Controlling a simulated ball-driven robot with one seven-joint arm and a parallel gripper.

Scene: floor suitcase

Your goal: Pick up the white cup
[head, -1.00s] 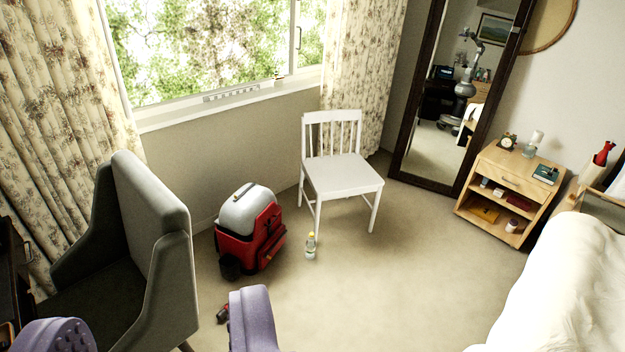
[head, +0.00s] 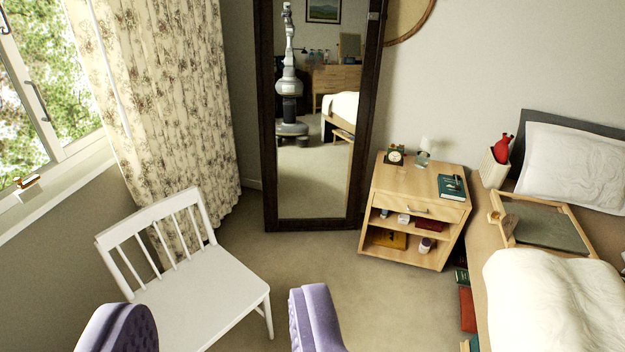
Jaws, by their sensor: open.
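I cannot make out a white cup for certain. The wooden nightstand (head: 455,188) stands against the far wall, right of the mirror. On its upper shelf is a small white item (head: 404,219), too small to name.
A white chair (head: 205,290) stands at the lower left. A tall dark-framed mirror (head: 370,110) leans by the curtain (head: 165,100). The bed (head: 550,300) fills the right, with a wooden tray (head: 505,225) on it. Carpet (head: 380,300) is clear before the nightstand.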

